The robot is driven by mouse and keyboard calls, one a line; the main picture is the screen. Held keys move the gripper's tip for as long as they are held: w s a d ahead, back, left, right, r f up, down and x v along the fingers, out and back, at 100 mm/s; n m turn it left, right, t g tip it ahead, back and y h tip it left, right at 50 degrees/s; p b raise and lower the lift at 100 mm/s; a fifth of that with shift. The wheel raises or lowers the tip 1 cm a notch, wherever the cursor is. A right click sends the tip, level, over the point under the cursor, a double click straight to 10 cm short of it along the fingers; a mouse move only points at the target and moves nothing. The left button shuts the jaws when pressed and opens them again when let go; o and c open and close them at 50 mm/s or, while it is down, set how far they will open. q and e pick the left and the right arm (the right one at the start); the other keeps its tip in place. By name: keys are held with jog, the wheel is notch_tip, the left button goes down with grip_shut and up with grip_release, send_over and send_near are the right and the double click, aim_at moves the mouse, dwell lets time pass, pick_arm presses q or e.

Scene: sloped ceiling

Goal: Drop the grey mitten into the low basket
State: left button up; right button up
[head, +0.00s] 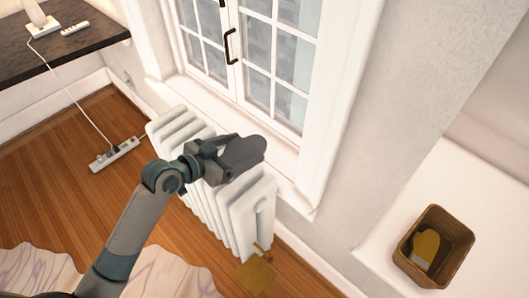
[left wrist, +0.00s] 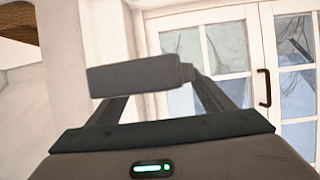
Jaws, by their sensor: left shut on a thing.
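The grey mitten (head: 245,152) is in my left gripper (head: 224,152), held in the air above the white radiator in the head view. In the left wrist view the mitten (left wrist: 132,76) shows edge-on as a dark grey slab across the fingers of the left gripper (left wrist: 155,90). The jaws are shut on it. The low basket (head: 459,250) is brown and woven and stands at the right on a white ledge, well apart from the gripper. A yellow mitten (head: 426,246) lies inside it. My right gripper is not in view.
The white radiator (head: 250,215) stands under the window (head: 270,60). A yellow, flat thing (head: 257,274) is at its near end. A power strip (head: 115,155) lies on the wooden floor, with a cord up to the dark counter (head: 60,55). The white ledge (head: 440,185) is clear behind the basket.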

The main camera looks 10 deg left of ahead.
aim_at(223, 155)
pick_arm(q)
jog(key=shift+m+g+h, duration=0.3)
jog(key=shift+m+h, duration=0.1)
jog(key=a+r, duration=0.1)
jog(key=s+a+r, duration=0.1)
jog(key=a, duration=0.1)
jog(key=s+a+r, duration=0.1)
jog(key=r, duration=0.1)
jog(key=shift+s+a+r, duration=0.1)
jog(key=shift+a, duration=0.25)
jog(key=s+a+r+m+g+h, duration=0.1)
jog(key=s+a+r, duration=0.2)
jog(key=s+r, duration=0.1)
jog(key=shift+s+a+r+m, duration=0.25)
jog(key=shift+a+r+m, duration=0.1)
jog(key=shift+r, duration=0.55)
jog(key=shift+s+a+r+g, duration=0.2)
jog(key=shift+s+r+g, duration=0.2)
jog(key=shift+g, duration=0.1)
jog(key=shift+d+h, duration=0.1)
jog(key=shift+h, duration=0.2)
